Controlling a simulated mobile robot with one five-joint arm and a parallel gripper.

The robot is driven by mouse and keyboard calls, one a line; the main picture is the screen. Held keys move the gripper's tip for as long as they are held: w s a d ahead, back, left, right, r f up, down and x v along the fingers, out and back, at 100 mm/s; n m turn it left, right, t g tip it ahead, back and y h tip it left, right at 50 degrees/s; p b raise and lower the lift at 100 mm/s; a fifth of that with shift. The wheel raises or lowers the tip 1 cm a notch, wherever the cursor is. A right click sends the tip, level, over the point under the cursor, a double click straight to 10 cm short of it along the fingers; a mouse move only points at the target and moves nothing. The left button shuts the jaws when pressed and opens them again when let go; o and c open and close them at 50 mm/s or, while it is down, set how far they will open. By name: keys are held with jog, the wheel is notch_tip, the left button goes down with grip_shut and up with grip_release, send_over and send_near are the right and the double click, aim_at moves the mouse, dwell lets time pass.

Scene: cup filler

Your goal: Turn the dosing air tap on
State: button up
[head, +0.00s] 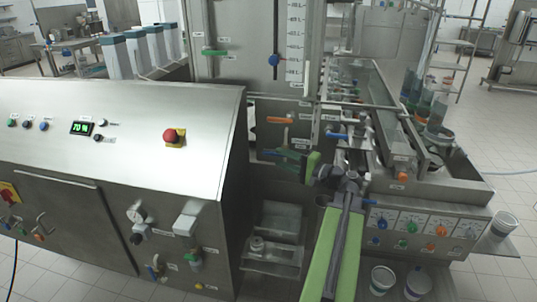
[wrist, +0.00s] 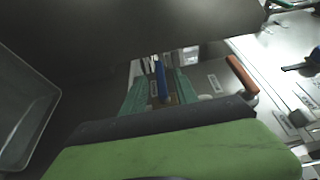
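My gripper (head: 287,157) points left, towards the recessed panel between the sloping console and the filling line. In the wrist view its two green fingers (wrist: 160,93) are apart, with a slim blue lever handle (wrist: 161,80) showing between them. I cannot tell whether they touch it. In the head view the fingers largely hide that blue lever. An orange lever handle (head: 280,120) sits just above the gripper on the panel; it also shows in the wrist view (wrist: 241,74) to the right of the fingers. The labels are too small to read, so I cannot tell which is the dosing air tap.
A steel console (head: 120,130) with a red emergency button (head: 171,135) stands left of the gripper. Another blue lever (head: 335,135) is to the right, near the filling line (head: 400,150). A knob panel (head: 420,228) is at lower right. Clear trays (head: 272,259) lie below the gripper.

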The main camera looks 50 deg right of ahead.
aim_at(273, 155)
jog(key=w, duration=0.3)
jog(key=w+a, duration=0.1)
jog(key=w, duration=0.1)
jog(key=shift+w, duration=0.35)
jog(key=shift+c, duration=0.2)
grip_shut()
dwell(0.8)
